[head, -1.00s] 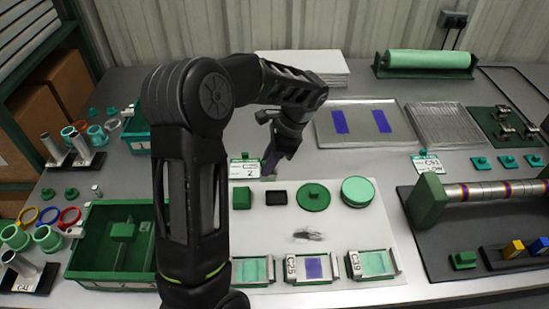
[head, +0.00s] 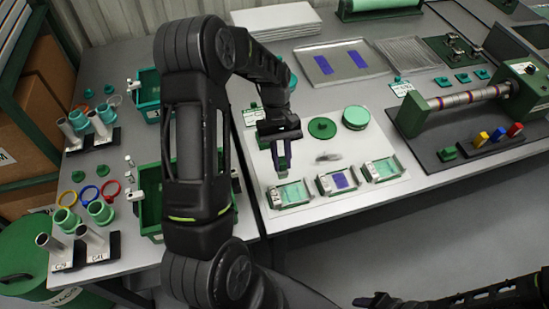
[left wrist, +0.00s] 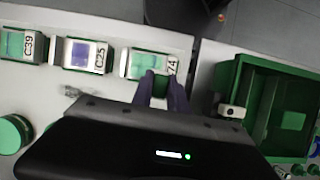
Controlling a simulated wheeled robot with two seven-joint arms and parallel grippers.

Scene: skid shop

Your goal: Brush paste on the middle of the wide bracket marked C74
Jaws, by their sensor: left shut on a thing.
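The bracket marked C74 (head: 291,194) is the leftmost of three in a row along the front of the white mat, with a pale green middle. In the left wrist view, C74 (left wrist: 136,65) shows with its label partly cut off by a finger. My left gripper (head: 283,168) points down just behind C74. It is shut on a small green block (left wrist: 160,86), which overlaps the bracket's near side in the wrist view; I cannot tell whether they touch. My right gripper (head: 376,301) is at the bottom edge, its jaws unclear.
Bracket C25 (head: 338,181), with a purple middle, and green bracket C39 (head: 382,170) stand to the right. A round green lid (head: 322,128) and a green tub (head: 356,117) are behind. A green bin (left wrist: 275,105) stands beside the mat. A roller stand (head: 470,97) is at right.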

